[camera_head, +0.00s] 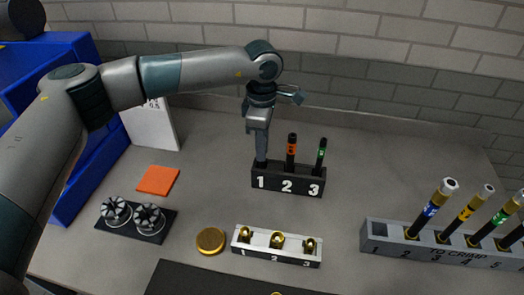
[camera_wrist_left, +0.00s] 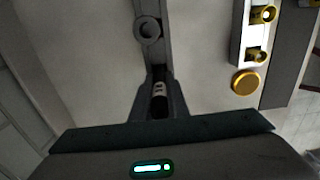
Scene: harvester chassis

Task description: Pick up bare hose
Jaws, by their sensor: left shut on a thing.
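A black rack (camera_head: 288,181) with white numbers 1, 2 and 3 stands on the bench. A bare hose with an orange band (camera_head: 291,152) stands in slot 2, and one with a green band (camera_head: 321,156) stands in slot 3. My left gripper (camera_head: 261,153) points down over slot 1, its fingers shut on a dark hose. That hose shows between the fingers in the left wrist view (camera_wrist_left: 159,95), with a pale mark on it. In the head view it is mostly hidden by the fingers, and I cannot tell whether it is still seated. My right gripper is out of view.
A white rack (camera_head: 275,258) holds brass fittings in front, beside a gold disc (camera_head: 211,241). A grey "TO CRIMP" rack (camera_head: 451,257) at right holds several hoses; slot 1 is empty. An orange square (camera_head: 158,180) and a black tray (camera_head: 137,224) lie left.

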